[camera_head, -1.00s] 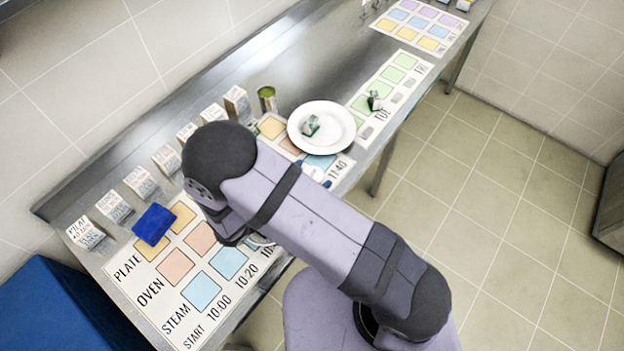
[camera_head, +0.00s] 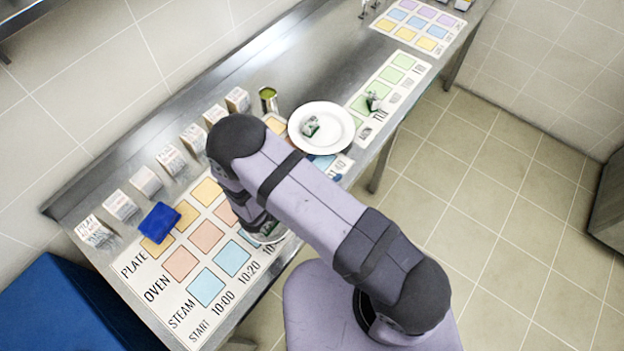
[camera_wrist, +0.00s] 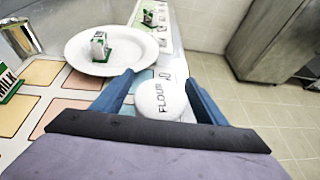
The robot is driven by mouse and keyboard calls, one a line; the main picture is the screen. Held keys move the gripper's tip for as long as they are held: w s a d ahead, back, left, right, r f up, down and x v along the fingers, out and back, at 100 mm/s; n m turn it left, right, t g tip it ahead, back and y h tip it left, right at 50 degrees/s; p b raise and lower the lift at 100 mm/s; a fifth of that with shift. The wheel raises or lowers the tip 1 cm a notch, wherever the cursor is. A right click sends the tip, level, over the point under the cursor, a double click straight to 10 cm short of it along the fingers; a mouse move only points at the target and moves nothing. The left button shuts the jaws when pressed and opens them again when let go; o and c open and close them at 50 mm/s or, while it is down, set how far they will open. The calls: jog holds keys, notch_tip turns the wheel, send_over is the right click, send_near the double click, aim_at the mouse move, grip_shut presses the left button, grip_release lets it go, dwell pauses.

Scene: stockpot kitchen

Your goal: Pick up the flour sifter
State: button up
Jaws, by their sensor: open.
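The flour sifter is the white round-topped item marked FLOUR (camera_wrist: 160,100) in the wrist view. It stands between the two blue fingers of my gripper (camera_wrist: 160,77), which are open on either side of it. The right finger looks very close to its side; I cannot tell whether it touches.
A white plate (camera_head: 340,142) holding a small green-and-white carton (camera_head: 310,126) lies beyond the gripper.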

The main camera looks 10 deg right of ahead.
jog(key=c, duration=1.2)
jog(key=shift+r, duration=0.15)
jog(key=shift+r+b, duration=1.35)
jog(key=shift+r, duration=3.55)
